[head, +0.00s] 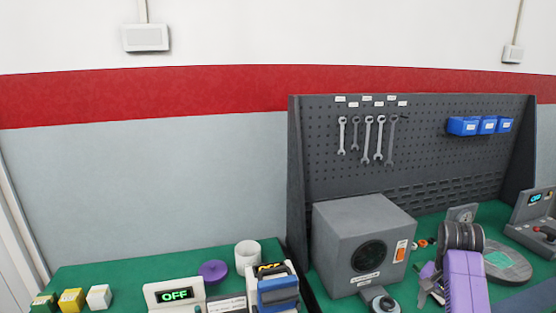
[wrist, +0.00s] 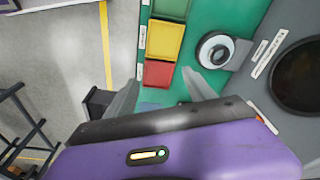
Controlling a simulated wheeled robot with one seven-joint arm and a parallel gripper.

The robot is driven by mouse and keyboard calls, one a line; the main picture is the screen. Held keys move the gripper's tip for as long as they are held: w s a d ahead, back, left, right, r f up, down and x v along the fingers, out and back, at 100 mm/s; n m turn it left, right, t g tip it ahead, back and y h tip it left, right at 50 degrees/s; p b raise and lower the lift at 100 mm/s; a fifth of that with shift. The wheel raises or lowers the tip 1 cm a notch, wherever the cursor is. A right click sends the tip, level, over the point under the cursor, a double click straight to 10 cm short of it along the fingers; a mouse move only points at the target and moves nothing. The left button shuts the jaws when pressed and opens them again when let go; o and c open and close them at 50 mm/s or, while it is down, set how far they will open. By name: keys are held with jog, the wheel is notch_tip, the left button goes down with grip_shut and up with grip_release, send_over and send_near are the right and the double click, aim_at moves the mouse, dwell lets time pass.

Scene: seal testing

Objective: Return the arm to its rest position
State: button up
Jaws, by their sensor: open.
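My purple arm (head: 463,280) shows at the lower right of the head view, over the green bench and right of the grey box. My gripper (wrist: 160,75) shows from behind in the wrist view. Its two grey fingers are spread apart with nothing between them. They point toward a red bin (wrist: 158,74) in a row with a yellow bin (wrist: 165,39) and a green bin (wrist: 171,7) at the bench edge. I cannot tell how high the fingers are above the bench.
A grey box with a round black opening (head: 363,246) stands left of my arm. A small round device (head: 383,302) sits in front of it. A pegboard with wrenches (head: 410,140) rises behind. Grey floor (wrist: 60,60) lies beyond the bench edge.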

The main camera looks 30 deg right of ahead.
jog(key=w+d+r+n+t+h, duration=0.3)
jog(key=w+d+r+t+h, duration=0.2)
jog(key=w, duration=0.2)
jog(key=s+a+f+n+t+h+b, duration=0.15)
jog(key=a+n+t, duration=0.55)
jog(key=a, duration=1.3)
jog(key=s+a+r+n+t+y+b, duration=0.1)
jog(key=s+a+n+t+y, duration=0.15)
jog(key=s+a, duration=0.6)
jog(key=s+a+r+n+t+y, duration=0.1)
jog(key=s+a+r+t+y, duration=0.15)
jog(key=s+a, duration=0.65)
jog(key=s+a+f+n+g+y+b, duration=0.1)
jog(key=s+a+f+n+g+y, duration=0.1)
jog(key=s+a, duration=0.6)
jog(key=s+f+y, duration=0.1)
jog(key=s, duration=0.2)
jog(key=shift+f+n, duration=0.35)
jog(key=shift+f, duration=0.05)
